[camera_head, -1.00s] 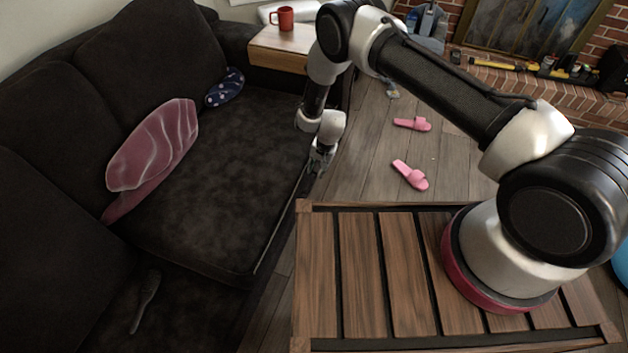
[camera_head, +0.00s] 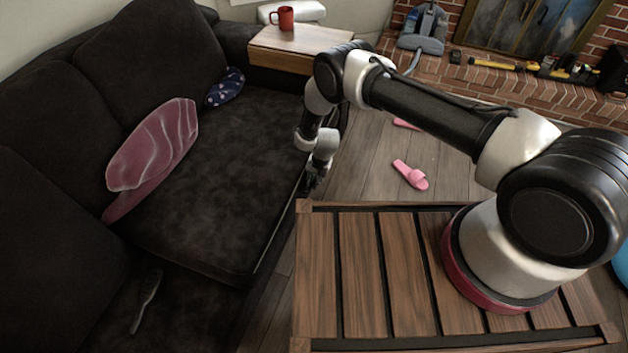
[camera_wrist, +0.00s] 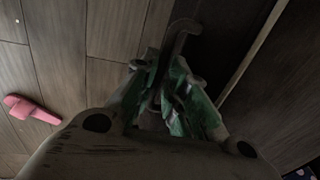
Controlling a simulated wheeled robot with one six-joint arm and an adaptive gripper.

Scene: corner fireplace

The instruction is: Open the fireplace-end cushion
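The fireplace-end seat cushion (camera_head: 225,140) of the dark sofa lies flat in the head view, at the end by the wooden side table. My gripper (camera_head: 313,184) is low beside the sofa's front edge. In the wrist view, a dark curved handle (camera_wrist: 184,27) runs down between the green-padded fingers of my gripper (camera_wrist: 166,75). The fingers are drawn close together around it and appear shut on it. The handle's lower end is partly hidden by the fingers, and I cannot see clearly where it joins the sofa.
A pink pillow (camera_head: 153,150) and a small blue pillow (camera_head: 226,87) lie on the sofa. A red mug (camera_head: 286,17) stands on the side table (camera_head: 300,48). A pink slipper (camera_head: 410,175) lies on the floor right of my gripper. A vacuum (camera_head: 423,32) stands by the brick hearth.

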